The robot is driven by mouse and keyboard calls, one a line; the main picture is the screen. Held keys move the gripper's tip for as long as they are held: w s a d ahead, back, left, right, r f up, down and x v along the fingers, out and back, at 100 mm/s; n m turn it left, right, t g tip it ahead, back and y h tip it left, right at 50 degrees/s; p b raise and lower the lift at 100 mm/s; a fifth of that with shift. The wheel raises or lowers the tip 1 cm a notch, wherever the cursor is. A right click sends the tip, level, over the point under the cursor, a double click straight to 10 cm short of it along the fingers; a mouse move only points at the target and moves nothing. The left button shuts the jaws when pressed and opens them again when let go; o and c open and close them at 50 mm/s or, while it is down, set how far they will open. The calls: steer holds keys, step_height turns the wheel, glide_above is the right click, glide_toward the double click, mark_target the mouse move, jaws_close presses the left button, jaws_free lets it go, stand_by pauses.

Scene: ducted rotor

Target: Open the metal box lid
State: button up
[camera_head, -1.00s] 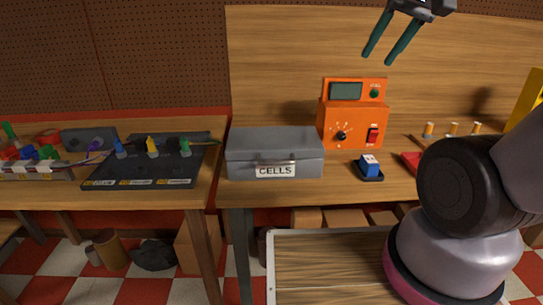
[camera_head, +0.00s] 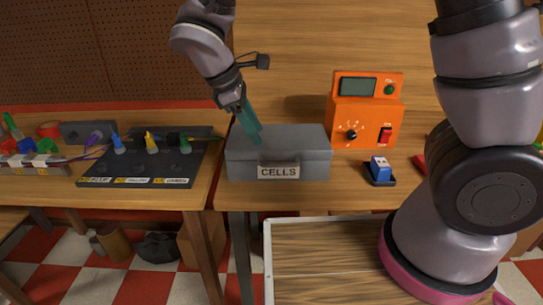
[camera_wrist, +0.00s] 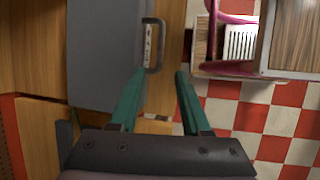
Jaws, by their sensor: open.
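The grey metal box (camera_head: 243,157) labelled CELLS stands on the wooden bench with its lid (camera_head: 300,138) closed. Its front handle (camera_head: 279,163) sits above the label. In the wrist view the box (camera_wrist: 105,50) lies at upper left, and its handle (camera_wrist: 154,45) sticks out from its front side. My gripper (camera_head: 256,140) is over the left part of the box in the head view. Its teal fingers (camera_wrist: 158,72) are apart and empty in the wrist view, with the handle just ahead of them, nearer the left finger. I cannot tell whether a finger touches the box.
An orange meter unit (camera_head: 365,115) stands right of the box, with a small blue switch (camera_head: 380,168) in front of it. A dark panel (camera_head: 135,168) with coloured plugs lies on the left table. A gap separates the two tables.

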mark_target(272, 165)
steer(key=x, duration=1)
steer(key=shift+d+f, duration=0.1)
steer(key=shift+f, duration=0.05)
jaws_close()
stand_by(1.1)
